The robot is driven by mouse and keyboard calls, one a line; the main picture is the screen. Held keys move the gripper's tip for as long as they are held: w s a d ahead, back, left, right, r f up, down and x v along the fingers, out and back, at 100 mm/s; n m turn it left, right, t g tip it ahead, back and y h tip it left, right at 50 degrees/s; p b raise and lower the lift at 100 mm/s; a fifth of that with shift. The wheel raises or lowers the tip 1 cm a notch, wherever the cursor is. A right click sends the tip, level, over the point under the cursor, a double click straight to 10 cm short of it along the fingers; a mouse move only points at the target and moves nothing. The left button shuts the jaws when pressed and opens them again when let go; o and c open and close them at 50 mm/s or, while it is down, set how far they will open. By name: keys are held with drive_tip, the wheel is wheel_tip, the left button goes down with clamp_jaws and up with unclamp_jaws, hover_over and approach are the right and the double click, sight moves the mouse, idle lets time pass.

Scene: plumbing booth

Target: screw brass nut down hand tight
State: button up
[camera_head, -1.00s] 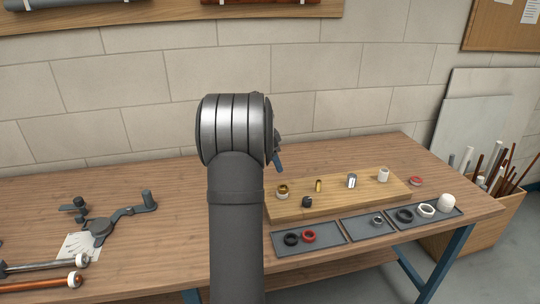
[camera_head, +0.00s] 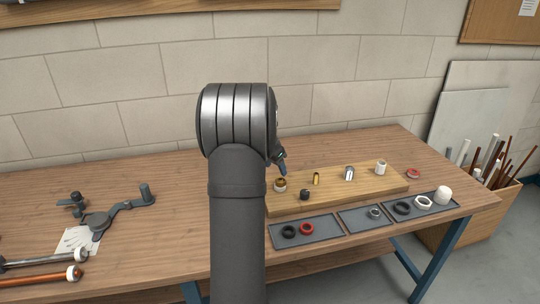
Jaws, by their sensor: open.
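A brass ring-shaped nut (camera_head: 280,182) sits on a pale fitting at the left end of the wooden board (camera_head: 345,193). My gripper (camera_head: 282,169) is mostly hidden behind my arm. Only a dark finger shows, pointing down just above the brass nut in the picture. The jaws are open, and nothing shows held in them. I cannot tell whether the finger touches the nut or how the nut sits on its thread.
On the board also stand a brass stub (camera_head: 316,179), a chrome fitting (camera_head: 349,173), a white fitting (camera_head: 380,167) and a black piece (camera_head: 305,194). Trays with rings (camera_head: 322,235) lie in front.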

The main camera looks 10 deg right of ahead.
sight(280, 179)
drive_tip(key=x, duration=0.7)
drive_tip(key=shift+f, duration=0.15)
drive_tip(key=shift+c, duration=0.2)
drive_tip(key=c, duration=1)
drive_tip(key=m, duration=0.2)
drive_tip(key=m+g, duration=0.1)
drive_tip(key=m, duration=0.1)
drive_tip(key=shift+w+m+g+h, duration=0.2)
drive_tip(key=shift+m+g+h, duration=0.1)
drive_tip(key=shift+h, duration=0.1)
drive_tip(key=shift+c, duration=0.2)
drive_tip(key=m+g, duration=0.2)
drive_tip(key=m, duration=0.2)
drive_tip(key=shift+w+m, duration=0.1)
drive_tip(key=shift+m, duration=0.3)
drive_tip(key=o, duration=1.9)
drive_tip(key=shift+f, duration=0.1)
drive_tip(key=shift+c, duration=0.2)
